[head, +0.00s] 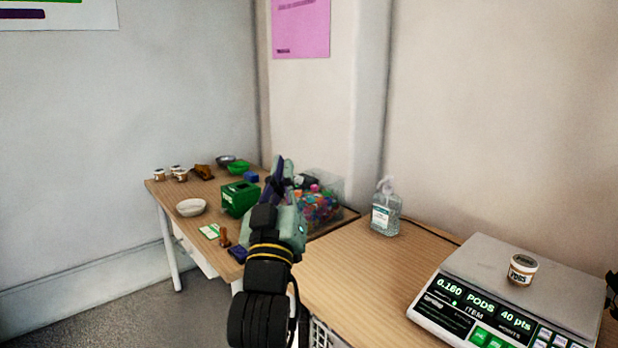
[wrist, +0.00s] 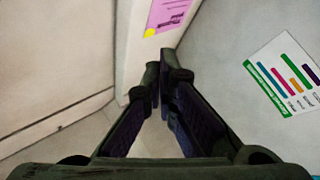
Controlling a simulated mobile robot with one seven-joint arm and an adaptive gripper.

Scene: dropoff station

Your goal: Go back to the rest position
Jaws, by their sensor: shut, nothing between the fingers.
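My gripper (head: 277,172) is raised in front of the far table in the head view, pointing up and away. In the wrist view my gripper (wrist: 161,84) is shut, its fingertips together with nothing between them. It points toward the room's corner and wall posters, clear of any object. My arm covers part of the table edge and some of the items behind it in the head view.
The near table (head: 375,282) bears a scale (head: 466,264) with a small pod tub (head: 522,269) on it, and a sanitizer bottle (head: 386,212). The far table (head: 168,194) holds a white bowl (head: 191,207), a green box (head: 239,199) and a clear bin (head: 330,188).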

